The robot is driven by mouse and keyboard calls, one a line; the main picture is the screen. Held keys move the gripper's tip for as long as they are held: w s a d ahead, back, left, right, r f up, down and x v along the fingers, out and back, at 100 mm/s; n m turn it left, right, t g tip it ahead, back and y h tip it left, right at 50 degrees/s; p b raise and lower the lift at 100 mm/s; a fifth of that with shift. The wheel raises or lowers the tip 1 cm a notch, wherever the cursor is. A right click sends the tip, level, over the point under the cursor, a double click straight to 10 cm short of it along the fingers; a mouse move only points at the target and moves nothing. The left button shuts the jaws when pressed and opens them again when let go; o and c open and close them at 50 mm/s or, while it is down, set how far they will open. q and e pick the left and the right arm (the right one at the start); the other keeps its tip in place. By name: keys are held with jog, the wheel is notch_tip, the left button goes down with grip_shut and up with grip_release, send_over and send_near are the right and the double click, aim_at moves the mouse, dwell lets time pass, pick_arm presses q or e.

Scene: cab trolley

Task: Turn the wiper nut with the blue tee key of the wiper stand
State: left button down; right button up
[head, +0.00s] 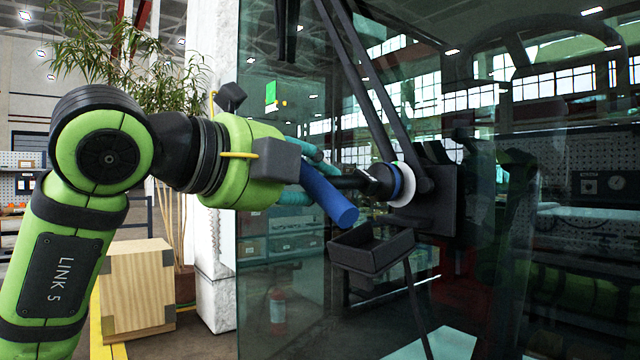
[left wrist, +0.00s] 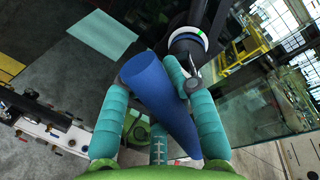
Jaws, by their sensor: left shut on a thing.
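The blue tee key (head: 328,193) is in my left gripper (head: 308,174), its thick blue crossbar slanting down to the right. Its dark shaft points right toward the wiper pivot, where a white ring (head: 408,185) with a blue band surrounds the nut. The shaft's end meets or nearly meets the dark hub there; I cannot tell whether it is seated, and the nut itself is hidden. In the left wrist view, the teal fingers (left wrist: 158,95) are shut around the blue crossbar (left wrist: 165,100), and the ringed pivot (left wrist: 188,40) lies just beyond. My right gripper is not in view.
The dark wiper arm (head: 372,75) runs up from the pivot across the large glass pane (head: 285,300). A small black tray (head: 370,252) sticks out just below the key. A wooden crate (head: 135,285) and a potted plant (head: 120,55) stand at the left.

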pick_arm(q)
jog(key=shift+f, duration=0.2)
jog(key=shift+d, duration=0.3)
pick_arm(e)
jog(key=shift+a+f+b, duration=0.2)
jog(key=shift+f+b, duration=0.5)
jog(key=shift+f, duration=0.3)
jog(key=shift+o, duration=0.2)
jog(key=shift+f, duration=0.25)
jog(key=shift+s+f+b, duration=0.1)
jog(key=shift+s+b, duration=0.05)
jog(key=shift+b, duration=0.15)
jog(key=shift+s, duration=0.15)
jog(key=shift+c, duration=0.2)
pick_arm(q)
jog(key=n, duration=0.2)
jog(key=f+n+g, duration=0.1)
jog(key=n, duration=0.1)
jog(key=shift+d+f+n, duration=0.1)
jog(key=shift+n, duration=0.2)
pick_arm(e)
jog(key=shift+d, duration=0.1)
